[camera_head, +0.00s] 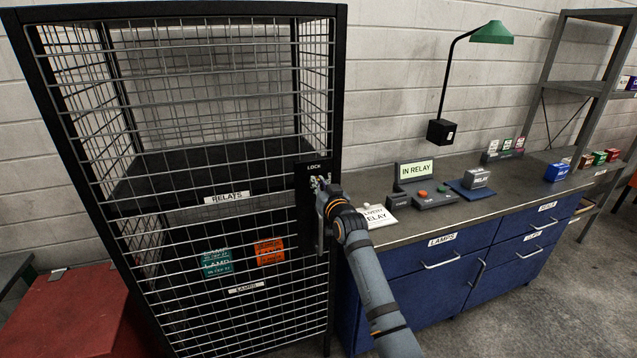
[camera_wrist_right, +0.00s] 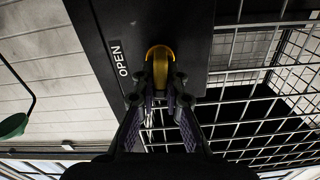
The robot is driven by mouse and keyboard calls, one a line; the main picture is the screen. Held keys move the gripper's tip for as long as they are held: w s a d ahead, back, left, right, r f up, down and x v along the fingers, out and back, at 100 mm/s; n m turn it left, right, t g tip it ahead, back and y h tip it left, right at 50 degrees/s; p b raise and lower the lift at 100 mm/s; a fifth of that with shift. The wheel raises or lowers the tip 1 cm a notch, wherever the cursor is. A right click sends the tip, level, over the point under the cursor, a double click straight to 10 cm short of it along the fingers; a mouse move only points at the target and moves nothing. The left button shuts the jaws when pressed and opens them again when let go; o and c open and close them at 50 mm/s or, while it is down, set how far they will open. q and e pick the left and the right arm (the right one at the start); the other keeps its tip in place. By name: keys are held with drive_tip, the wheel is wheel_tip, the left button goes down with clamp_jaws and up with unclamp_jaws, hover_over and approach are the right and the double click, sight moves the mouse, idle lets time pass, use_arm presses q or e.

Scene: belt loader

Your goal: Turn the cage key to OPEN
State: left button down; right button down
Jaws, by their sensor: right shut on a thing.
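The tall black wire cage (camera_head: 340,60) stands at the left, with a black lock plate (camera_head: 303,200) marked LOCK on its right door edge. In the right wrist view a brass-yellow key (camera_wrist_right: 160,58) sits at the lock plate, beside a white OPEN label (camera_wrist_right: 118,58). My right gripper (camera_head: 322,190) is at the plate just under the LOCK label. Its fingers (camera_wrist_right: 161,92) are shut on the key's head. The key is hidden by the gripper in the head view. I cannot tell which mark it points to. My left gripper is out of view.
A vertical handle (camera_head: 321,232) is on the cage door below my gripper. Inside the cage are a teal box (camera_head: 216,263) and an orange box (camera_head: 269,252). A blue workbench (camera_head: 400,283) with a lamp (camera_head: 492,33) stands right of the cage. A red cabinet (camera_head: 70,310) is at lower left.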

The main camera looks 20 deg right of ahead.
drive_tip(key=m+p, duration=0.2)
drive_tip(key=m, duration=0.1)
drive_tip(key=m+p, duration=0.1)
drive_tip(key=m, duration=0.1)
drive_tip(key=shift+d, duration=0.25)
drive_tip(key=shift+d+f+m+p, duration=0.1)
drive_tip(key=shift+f+m+p, duration=0.1)
drive_tip(key=shift+m+p, duration=1.3)
drive_tip(key=shift+d+f+m+p, duration=0.15)
drive_tip(key=shift+m+p, duration=0.55)
drive_tip(key=shift+m, duration=1.55)
drive_tip(key=shift+f+m+p, duration=0.2)
drive_tip(key=shift+m+p, duration=0.9)
drive_tip(key=shift+m, duration=0.75)
drive_tip(key=c, duration=1.4)
unclamp_jaws()
drive_tip(key=shift+f, duration=0.1)
